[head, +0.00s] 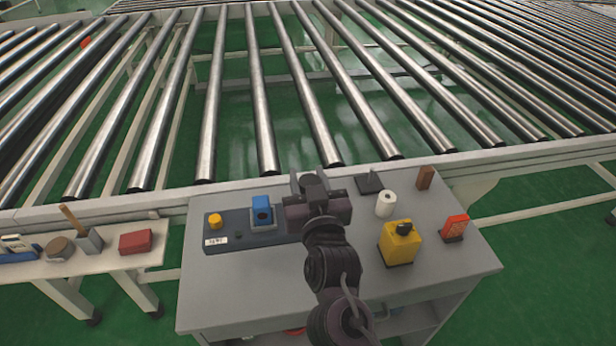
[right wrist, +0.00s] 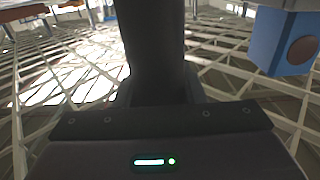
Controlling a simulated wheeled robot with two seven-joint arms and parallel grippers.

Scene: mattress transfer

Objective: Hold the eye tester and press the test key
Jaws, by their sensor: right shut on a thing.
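A dark test panel (head: 225,232) lies on the grey cart's left half. The block also shows at the upper right of the right wrist view (right wrist: 275,42). My right gripper (head: 310,182) is at the panel's right end, beside the blue block, shut on a dark upright thing (right wrist: 153,50), probably the eye tester. My gripper hides most of it in the head view. My left gripper is not in view.
On the cart (head: 225,295) stand a yellow box (head: 399,245), white roll (head: 386,204), red box (head: 455,228), brown block (head: 425,177) and black stand (head: 369,182). A side table (head: 120,258) holds a red case (head: 136,243). A roller conveyor (head: 265,110) runs behind.

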